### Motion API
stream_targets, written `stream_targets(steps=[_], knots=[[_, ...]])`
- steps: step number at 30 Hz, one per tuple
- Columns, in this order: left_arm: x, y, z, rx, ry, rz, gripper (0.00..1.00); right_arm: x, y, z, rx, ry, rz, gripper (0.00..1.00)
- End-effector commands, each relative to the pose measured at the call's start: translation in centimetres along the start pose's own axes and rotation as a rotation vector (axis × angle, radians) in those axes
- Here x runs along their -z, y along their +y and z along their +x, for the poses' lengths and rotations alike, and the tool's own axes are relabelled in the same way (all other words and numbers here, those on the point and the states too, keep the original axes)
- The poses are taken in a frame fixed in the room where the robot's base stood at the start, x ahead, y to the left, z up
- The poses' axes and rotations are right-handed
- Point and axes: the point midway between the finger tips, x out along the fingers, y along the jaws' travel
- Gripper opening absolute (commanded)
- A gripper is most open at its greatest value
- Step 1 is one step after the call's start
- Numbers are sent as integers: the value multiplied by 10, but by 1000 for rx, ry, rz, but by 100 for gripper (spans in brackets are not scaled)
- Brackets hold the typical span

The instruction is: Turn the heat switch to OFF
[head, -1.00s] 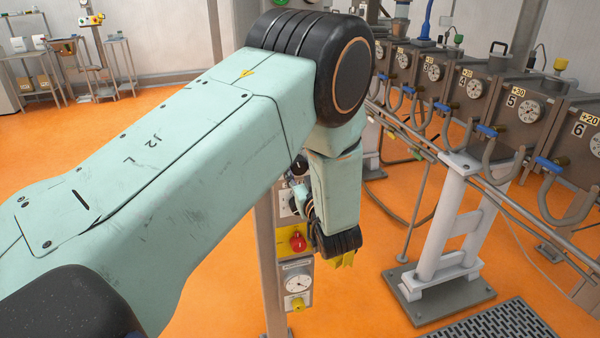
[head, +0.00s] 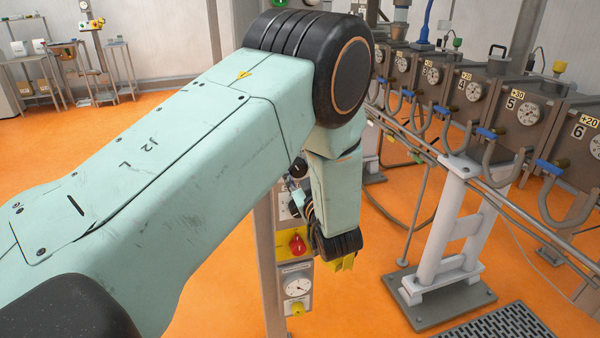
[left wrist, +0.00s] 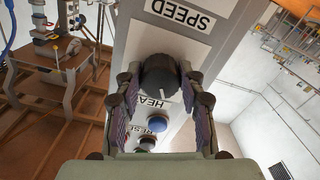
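The heat switch is a black round knob (left wrist: 158,76) with a white pointer line on a grey panel, above the partly covered HEAT label (left wrist: 152,103) in the left wrist view, where the lettering is upside down. My left gripper (left wrist: 160,72) has its two padded fingers apart, one on each side of the knob. I cannot tell whether the fingertips touch it. In the head view my left gripper (head: 302,196) is partly hidden behind my own arm, beside the control post. My right gripper is not in view.
The left wrist view shows the SPEED label (left wrist: 181,12) and a blue button (left wrist: 157,124). On the post in the head view are a red knob (head: 297,245) and a gauge (head: 297,286). A white pipe stand (head: 444,235) and numbered tanks stand to the right.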

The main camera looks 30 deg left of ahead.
Motion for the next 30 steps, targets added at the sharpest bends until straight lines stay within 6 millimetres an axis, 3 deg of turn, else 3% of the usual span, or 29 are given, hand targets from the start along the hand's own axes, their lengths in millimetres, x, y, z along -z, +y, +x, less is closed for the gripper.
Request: stream_targets(steps=[7,17,30], knots=[[0,1,0,-1,1,0,61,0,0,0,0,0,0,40],[0,0,-2,-1,-1,2,62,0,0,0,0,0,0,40],[0,2,-56,-5,0,3,62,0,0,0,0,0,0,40]])
